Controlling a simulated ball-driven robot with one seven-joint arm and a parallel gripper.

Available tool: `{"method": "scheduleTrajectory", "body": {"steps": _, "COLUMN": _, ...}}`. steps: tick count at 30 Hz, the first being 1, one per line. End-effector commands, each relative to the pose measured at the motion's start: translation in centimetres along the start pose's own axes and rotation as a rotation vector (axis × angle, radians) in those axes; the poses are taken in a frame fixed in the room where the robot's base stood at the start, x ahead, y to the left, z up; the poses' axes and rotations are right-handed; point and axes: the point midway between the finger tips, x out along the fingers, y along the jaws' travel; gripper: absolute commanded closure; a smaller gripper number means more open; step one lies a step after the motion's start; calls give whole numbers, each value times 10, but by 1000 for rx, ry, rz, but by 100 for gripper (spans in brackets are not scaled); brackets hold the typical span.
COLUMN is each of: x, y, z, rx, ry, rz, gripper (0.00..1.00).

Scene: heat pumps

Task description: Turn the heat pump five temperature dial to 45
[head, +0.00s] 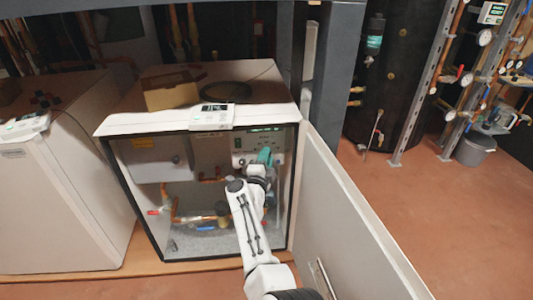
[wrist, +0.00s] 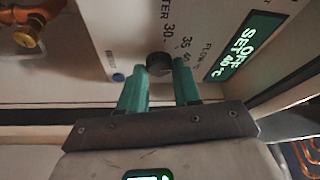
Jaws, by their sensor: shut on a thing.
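The temperature dial (wrist: 159,64) is a small black knob on a white control panel (wrist: 125,40). Printed numbers 30, 35 and 40 curve beside it. A green display (wrist: 238,47) on the panel reads "OFF" and "SET 40 °C". My gripper (wrist: 160,72) has teal fingers, one on each side of the knob, and is shut on it. In the head view my gripper (head: 265,155) reaches into the open heat pump cabinet (head: 115,127) at the panel (head: 243,142). The dial is hidden there by my gripper.
The cabinet door (head: 345,215) stands open to the right of my arm. Inside are a grey box (head: 158,160) and copper pipes (head: 175,210). Another white cabinet (head: 60,200) stands at left. Red floor (head: 440,220) is clear at right.

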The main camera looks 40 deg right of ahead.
Motion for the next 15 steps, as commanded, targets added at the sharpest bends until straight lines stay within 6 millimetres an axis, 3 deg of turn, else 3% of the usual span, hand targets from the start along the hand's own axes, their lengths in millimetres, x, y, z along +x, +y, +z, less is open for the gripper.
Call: {"method": "scheduleTrajectory", "body": {"steps": 15, "x": 0, "y": -6, "z": -2, "rx": 439, "ry": 1, "rz": 186, "gripper": 98}}
